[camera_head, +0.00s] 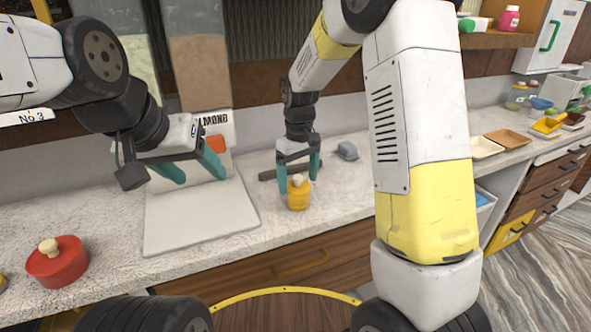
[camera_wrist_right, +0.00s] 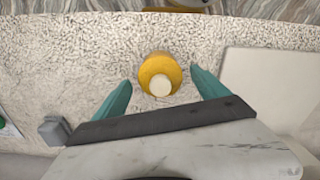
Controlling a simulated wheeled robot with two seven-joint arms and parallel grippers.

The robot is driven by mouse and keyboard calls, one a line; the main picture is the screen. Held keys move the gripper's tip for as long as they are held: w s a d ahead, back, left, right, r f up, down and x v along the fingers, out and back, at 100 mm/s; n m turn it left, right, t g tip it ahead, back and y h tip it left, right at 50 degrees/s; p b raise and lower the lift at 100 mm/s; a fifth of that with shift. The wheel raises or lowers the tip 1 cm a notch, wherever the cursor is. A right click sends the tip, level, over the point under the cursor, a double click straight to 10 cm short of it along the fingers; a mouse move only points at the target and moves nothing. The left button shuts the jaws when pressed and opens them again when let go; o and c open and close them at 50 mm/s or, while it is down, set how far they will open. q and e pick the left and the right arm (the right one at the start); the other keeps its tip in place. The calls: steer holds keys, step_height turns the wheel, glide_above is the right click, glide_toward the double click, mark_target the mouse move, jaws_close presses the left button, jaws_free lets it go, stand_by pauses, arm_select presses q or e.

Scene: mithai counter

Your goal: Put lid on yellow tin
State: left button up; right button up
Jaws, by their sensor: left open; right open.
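The yellow tin (camera_head: 298,199) stands upright on the counter, right of the white board. A round cream knob (camera_head: 297,181) sits on top of it; in the right wrist view the tin (camera_wrist_right: 161,69) shows from above with the knob (camera_wrist_right: 160,85). I cannot make out a seam between lid and tin. My right gripper (camera_head: 300,178) is open at the tin, one finger on each side with gaps showing in the wrist view (camera_wrist_right: 160,78). My left gripper (camera_head: 203,178) is open and empty above the white board.
The white board (camera_head: 195,225) lies on the counter. A red lidded pot (camera_head: 57,264) stands at the left. A small grey object (camera_head: 347,150) lies behind and right of the tin. Trays (camera_head: 507,139) are farther right. The counter's front edge is close to the tin.

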mark_target(299, 177)
step_height(299, 177, up, 12)
steer(key=r, duration=0.1)
steer(key=s+d+r+m+t+y, duration=0.25)
steer(key=s+d+r, duration=0.35)
steer(key=s, duration=0.4)
steer(key=s+d+f+m+t, duration=0.1)
steer(key=s+d+m+t, duration=0.2)
steer(key=s, duration=0.9)
steer(key=shift+d+m+t, duration=0.3)
steer(key=shift+m+t, duration=0.05)
steer(key=shift+m, duration=0.1)
steer(key=shift+s+f, duration=0.1)
